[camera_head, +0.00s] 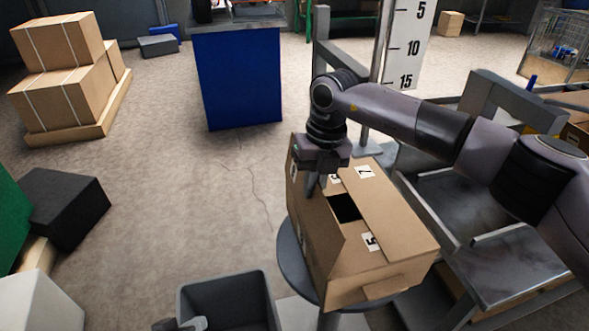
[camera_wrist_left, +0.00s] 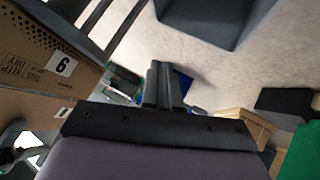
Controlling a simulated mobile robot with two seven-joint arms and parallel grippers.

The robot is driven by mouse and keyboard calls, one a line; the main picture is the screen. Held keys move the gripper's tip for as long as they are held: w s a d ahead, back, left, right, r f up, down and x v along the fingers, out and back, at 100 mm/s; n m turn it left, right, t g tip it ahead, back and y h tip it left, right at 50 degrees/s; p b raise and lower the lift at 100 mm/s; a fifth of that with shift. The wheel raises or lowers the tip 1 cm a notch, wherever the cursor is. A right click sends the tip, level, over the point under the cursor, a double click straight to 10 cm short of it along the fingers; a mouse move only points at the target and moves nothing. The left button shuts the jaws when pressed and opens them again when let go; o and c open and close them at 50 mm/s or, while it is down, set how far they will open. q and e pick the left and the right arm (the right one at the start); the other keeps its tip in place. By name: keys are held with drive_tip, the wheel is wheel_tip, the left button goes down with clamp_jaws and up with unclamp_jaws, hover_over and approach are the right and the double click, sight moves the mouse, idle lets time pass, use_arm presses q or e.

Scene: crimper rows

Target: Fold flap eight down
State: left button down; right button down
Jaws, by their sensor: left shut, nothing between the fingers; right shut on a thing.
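An open cardboard box (camera_head: 400,220) stands tilted in the picture on a round grey stand (camera_head: 292,262). Its long top flaps carry labels reading 7 and 5, with a dark gap between them. A further label near my right gripper is partly hidden. My right gripper (camera_head: 316,186) reaches down at the box's far left corner and is shut on what looks like a flap edge; the fingers largely hide it. My left gripper (camera_wrist_left: 163,68) is shut and empty. In the left wrist view, a printed box side (camera_wrist_left: 35,65) with a label like 6 or 9 is left of it, apart.
A grey open bin (camera_head: 230,300) stands left of the box. A blue cabinet (camera_head: 240,78) stands behind. Stacked cartons (camera_head: 65,85) and a black box (camera_head: 65,208) are at the left. Metal trays (camera_head: 470,215) lie right of the stand. The floor between is clear.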

use_arm(q)
drive_tip(key=w+d+r+n+g+h, duration=0.25)
drive_tip(key=w+d+r+h, duration=0.25)
drive_tip(key=w+r, duration=0.55)
drive_tip(key=w+d+r+m+g+h, duration=0.1)
drive_tip(key=w+d+r+g+h, duration=0.15)
drive_tip(key=r, duration=0.55)
drive_tip(key=w+d+r+g+h, duration=0.1)
drive_tip(key=w+r+h, duration=0.3)
drive_tip(key=r, duration=0.5)
drive_tip(key=x, duration=1.3)
drive_tip(key=shift+d+f, duration=0.15)
drive_tip(key=shift+f, duration=0.15)
use_arm(e)
drive_tip(key=shift+s+d+f, duration=0.1)
drive_tip(key=shift+d+f, duration=0.1)
drive_tip(key=shift+f, duration=0.1)
use_arm(q)
drive_tip(key=shift+s, duration=0.1)
